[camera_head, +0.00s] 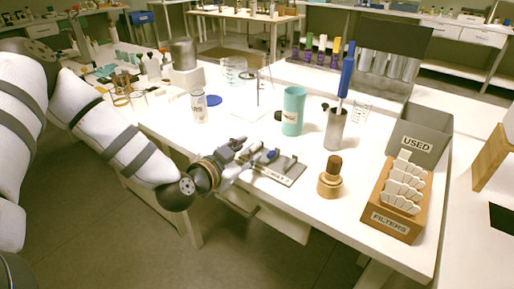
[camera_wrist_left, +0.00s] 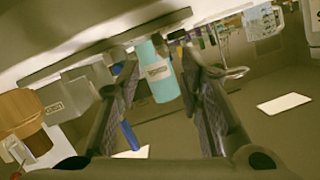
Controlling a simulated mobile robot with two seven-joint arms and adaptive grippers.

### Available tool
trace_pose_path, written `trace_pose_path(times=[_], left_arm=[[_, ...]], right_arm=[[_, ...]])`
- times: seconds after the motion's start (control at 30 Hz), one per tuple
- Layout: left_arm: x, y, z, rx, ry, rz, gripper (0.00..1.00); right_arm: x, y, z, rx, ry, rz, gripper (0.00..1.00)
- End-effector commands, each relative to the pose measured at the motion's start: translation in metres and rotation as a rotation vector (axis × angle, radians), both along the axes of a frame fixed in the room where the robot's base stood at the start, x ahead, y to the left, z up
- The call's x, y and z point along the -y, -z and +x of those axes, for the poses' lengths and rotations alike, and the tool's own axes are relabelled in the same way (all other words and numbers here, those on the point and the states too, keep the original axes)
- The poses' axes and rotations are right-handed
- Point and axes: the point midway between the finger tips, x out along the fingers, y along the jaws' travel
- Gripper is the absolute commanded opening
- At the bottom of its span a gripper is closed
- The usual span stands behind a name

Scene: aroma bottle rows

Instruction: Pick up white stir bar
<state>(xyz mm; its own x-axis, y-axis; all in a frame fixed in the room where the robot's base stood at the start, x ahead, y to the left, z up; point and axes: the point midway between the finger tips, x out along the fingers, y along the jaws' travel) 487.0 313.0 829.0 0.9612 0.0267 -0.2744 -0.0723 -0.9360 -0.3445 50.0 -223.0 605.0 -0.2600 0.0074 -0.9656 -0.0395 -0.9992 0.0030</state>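A small grey tray (camera_head: 281,170) lies near the table's front edge, with a short blue piece (camera_head: 271,155) on it. I cannot clearly make out a white stir bar in either view; it may be too small or hidden by the gripper. My left gripper (camera_head: 250,156) is at the tray's left side, low over the table edge. In the left wrist view its two dark fingers (camera_wrist_left: 165,100) stand wide apart with nothing visibly clamped between them. A turquoise bottle (camera_wrist_left: 158,75) shows beyond them in that view. My right gripper is not in view.
The turquoise bottle (camera_head: 293,110) stands behind the tray. A brown-topped bottle (camera_head: 330,178) stands to its right, then a wooden filters box (camera_head: 376,222) and a grey used bin (camera_head: 431,117). A grey holder with a blue-handled tool (camera_head: 335,128) stands behind.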

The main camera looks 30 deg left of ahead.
Motion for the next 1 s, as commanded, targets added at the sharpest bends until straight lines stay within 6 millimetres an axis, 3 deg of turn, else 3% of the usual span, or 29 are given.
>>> trace_pose_path(times=[0.2,0.4,0.43,0.57,0.6,1.0], left_arm=[[-0.004,0.013,0.031,-0.007,-0.001,0.0,0.34],[-0.004,0.009,0.033,-0.002,-0.001,-0.001,0.34],[-0.004,0.009,0.033,-0.002,0.0,-0.001,0.32],[-0.004,0.009,0.033,-0.002,0.0,-0.001,0.02],[-0.004,0.009,0.033,-0.002,0.0,-0.001,0.0],[-0.003,0.002,0.033,0.002,0.001,0.0,0.0]], right_arm=[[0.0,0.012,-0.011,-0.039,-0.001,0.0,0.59],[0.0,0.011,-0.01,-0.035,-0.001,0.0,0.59],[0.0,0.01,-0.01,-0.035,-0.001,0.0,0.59],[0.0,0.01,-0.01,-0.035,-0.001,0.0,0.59],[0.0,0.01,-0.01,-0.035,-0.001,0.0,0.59],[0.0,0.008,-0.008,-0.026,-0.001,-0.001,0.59]])
